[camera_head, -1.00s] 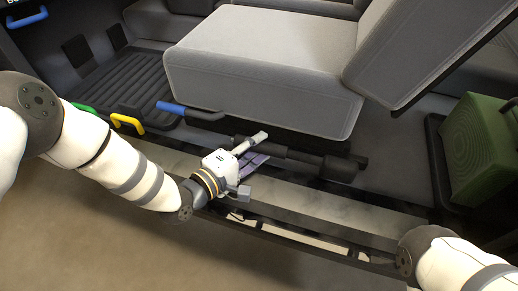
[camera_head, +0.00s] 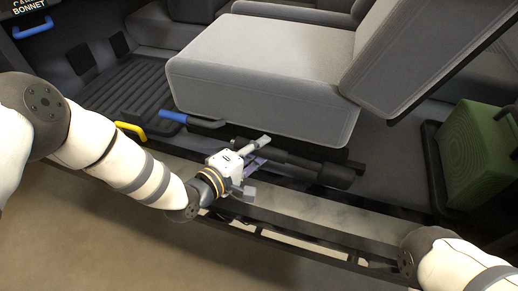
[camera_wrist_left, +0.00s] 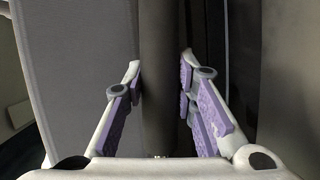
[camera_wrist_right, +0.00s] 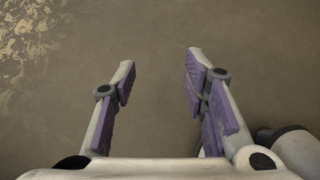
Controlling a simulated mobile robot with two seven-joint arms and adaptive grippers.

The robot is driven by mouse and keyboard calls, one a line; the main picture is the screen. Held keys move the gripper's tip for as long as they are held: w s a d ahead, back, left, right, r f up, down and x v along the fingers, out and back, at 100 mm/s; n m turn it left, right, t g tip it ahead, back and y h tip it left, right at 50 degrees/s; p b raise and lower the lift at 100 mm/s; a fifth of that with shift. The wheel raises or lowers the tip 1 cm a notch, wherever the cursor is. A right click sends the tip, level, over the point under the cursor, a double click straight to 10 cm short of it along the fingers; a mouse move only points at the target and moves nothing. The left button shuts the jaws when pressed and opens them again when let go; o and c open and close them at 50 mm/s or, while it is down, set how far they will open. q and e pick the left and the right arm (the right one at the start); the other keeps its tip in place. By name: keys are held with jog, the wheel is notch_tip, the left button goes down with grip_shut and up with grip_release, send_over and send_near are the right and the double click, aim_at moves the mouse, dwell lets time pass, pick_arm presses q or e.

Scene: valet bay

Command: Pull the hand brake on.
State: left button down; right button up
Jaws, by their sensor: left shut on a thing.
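The hand brake is a dark round lever (camera_head: 290,160) lying low along the sill side of the grey seat. My left gripper (camera_head: 258,146) is at the left part of this lever, with its fingers on either side of it. In the left wrist view the dark bar (camera_wrist_left: 158,70) runs between the purple finger pads, and the gripper (camera_wrist_left: 160,85) is shut on it. The lever's far left tip is partly hidden by the fingers. My right gripper (camera_wrist_right: 160,80) is open and empty above the bare floor in the right wrist view; its fingers are not in the head view.
The seat cushion (camera_head: 260,80) overhangs just behind the lever. A blue handle (camera_head: 172,116) and a yellow handle (camera_head: 130,130) are to the left. The door sill (camera_head: 300,205) runs in front. A green box (camera_head: 475,155) stands at right. The floor in front is clear.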

pick_arm(q)
jog(key=r+m+p, duration=0.1)
jog(key=r+p, duration=0.1)
jog(key=d+r+m+y+p, duration=0.1)
jog(key=r+p, duration=0.1)
jog(key=r, duration=0.1)
jog(key=r+m+p, duration=0.1)
jog(key=r+p, duration=0.1)
jog(key=p, duration=0.1)
jog(key=shift+s+d+r+y, duration=0.2)
jog(key=shift+d+r+y, duration=0.05)
jog(key=shift+d+y, duration=0.15)
jog(key=shift+s+d+r+m+y+p, duration=0.15)
jog(key=shift+d+r+m+p, duration=0.15)
jog(key=shift+p, duration=0.2)
jog(key=shift+d+r+m+y+p, duration=0.1)
jog(key=shift+d+r+y+p, duration=0.05)
jog(key=shift+r+p, duration=0.25)
pick_arm(e)
jog(key=w+r+t, duration=0.2)
jog(key=w+r, duration=0.1)
jog(key=r, duration=0.4)
jog(key=shift+w, duration=0.25)
pick_arm(q)
jog(key=shift+d, duration=0.1)
jog(key=c, duration=1.6)
grip_release()
jog(key=shift+s+f, duration=0.1)
jog(key=v, duration=1.2)
